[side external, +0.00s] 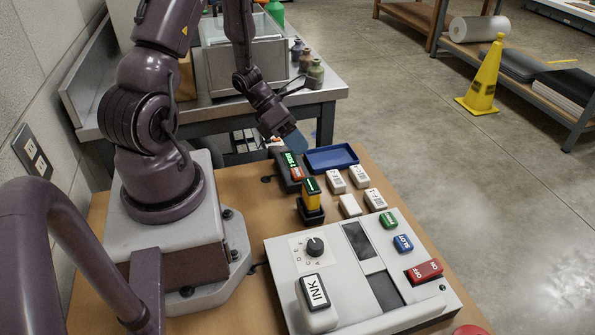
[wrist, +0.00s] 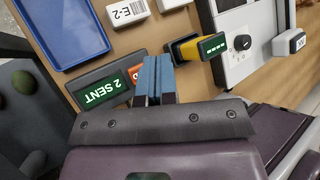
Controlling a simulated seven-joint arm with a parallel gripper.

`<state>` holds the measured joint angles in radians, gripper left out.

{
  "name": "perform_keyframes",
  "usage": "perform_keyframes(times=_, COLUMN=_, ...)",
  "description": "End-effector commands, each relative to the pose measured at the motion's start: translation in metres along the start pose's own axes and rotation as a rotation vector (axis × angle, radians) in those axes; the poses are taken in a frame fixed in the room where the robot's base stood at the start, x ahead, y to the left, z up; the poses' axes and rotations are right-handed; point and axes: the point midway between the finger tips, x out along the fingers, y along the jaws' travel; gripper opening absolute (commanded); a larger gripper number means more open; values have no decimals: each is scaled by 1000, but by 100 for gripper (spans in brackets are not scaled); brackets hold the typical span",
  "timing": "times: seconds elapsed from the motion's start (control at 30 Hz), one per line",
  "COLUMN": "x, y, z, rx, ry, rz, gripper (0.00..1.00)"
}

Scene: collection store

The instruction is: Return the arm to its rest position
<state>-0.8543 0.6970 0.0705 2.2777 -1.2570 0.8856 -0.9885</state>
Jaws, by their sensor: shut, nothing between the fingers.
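My gripper (side external: 294,144) is shut and empty, with its blue fingers pointing down above the back of the wooden table (side external: 245,182). In the wrist view the blue fingertips (wrist: 153,72) are pressed together. They appear close over a dark box with a green "2 SENT" label (wrist: 100,92) and a partly covered orange label. The same box (side external: 283,160) stands just below and beside the fingers in the side view. I cannot tell how much room lies between the fingers and the box.
A blue tray (side external: 331,158) lies right of the fingers. A yellow block with a green top (side external: 312,192) stands in a dark holder in front. Several white labelled blocks lie nearby. A white panel (side external: 292,258) with a knob, coloured buttons and an INK block fills the front right.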

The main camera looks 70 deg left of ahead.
Motion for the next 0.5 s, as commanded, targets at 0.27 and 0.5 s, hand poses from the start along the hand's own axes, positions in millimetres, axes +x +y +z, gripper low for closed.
perform_keyframes(times=0.27, x=-13, y=-9, z=9, rx=0, ry=1, rz=1, gripper=0)
perform_keyframes(times=0.5, x=-13, y=-10, z=9, rx=0, ry=1, rz=0, gripper=0)
